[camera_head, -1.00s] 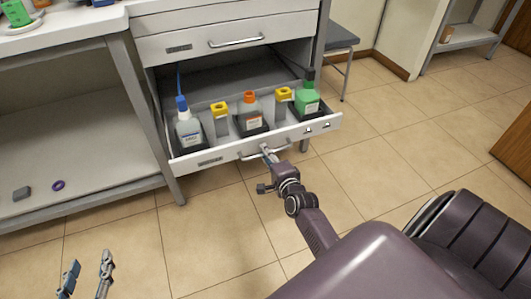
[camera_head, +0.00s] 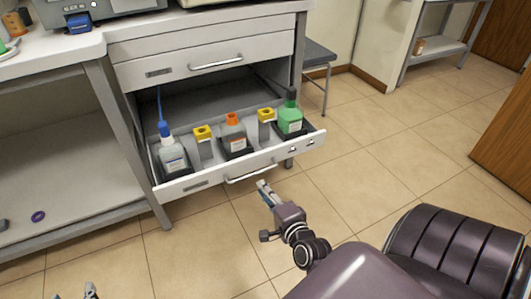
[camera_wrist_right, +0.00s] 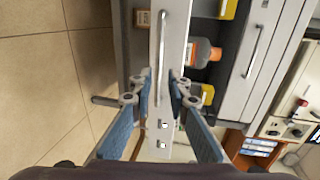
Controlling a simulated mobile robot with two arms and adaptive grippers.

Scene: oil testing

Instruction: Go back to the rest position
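My right gripper (camera_head: 264,188) is in front of the open drawer (camera_head: 222,178), a little below and apart from the drawer's handle (camera_head: 250,174). In the right wrist view its two blue-padded fingers (camera_wrist_right: 158,92) are spread with nothing between them touching. The handle (camera_wrist_right: 163,45) shows beyond the fingertips in that view. My left gripper (camera_head: 76,293) shows only as fingertips at the bottom left edge, with a gap between them and nothing visible held.
The drawer holds a blue-capped bottle (camera_head: 172,155), an orange-capped bottle (camera_head: 234,138), a green bottle (camera_head: 290,118) and yellow-topped items (camera_head: 203,133). A closed drawer (camera_head: 200,65) is above. A purple ring (camera_head: 38,216) lies on the left shelf. The tiled floor in front is clear.

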